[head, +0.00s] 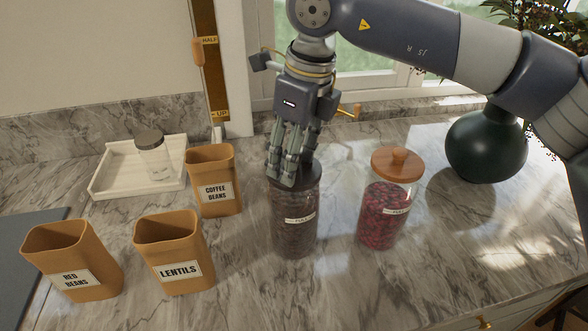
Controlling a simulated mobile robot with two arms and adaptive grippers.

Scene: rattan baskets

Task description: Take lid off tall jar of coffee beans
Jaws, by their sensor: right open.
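A tall glass jar of dark coffee beans (294,222) stands upright on the marble counter, with a small white label on its front. Its dark lid (311,176) is on top, partly hidden behind my fingers. My right gripper (286,175) comes down from above, with its fingers pointing down at the lid's left and front side. The gripper is open; I cannot tell whether its fingers touch the lid. My left gripper is not in view.
A jar of red beans with a wooden lid (397,165) stands close on the right. Open containers labelled coffee beans (213,185), lentils (174,255) and red beans (73,260) stand left. A white tray (110,170) holds a small jar (154,158). A dark green vase (485,145) stands right.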

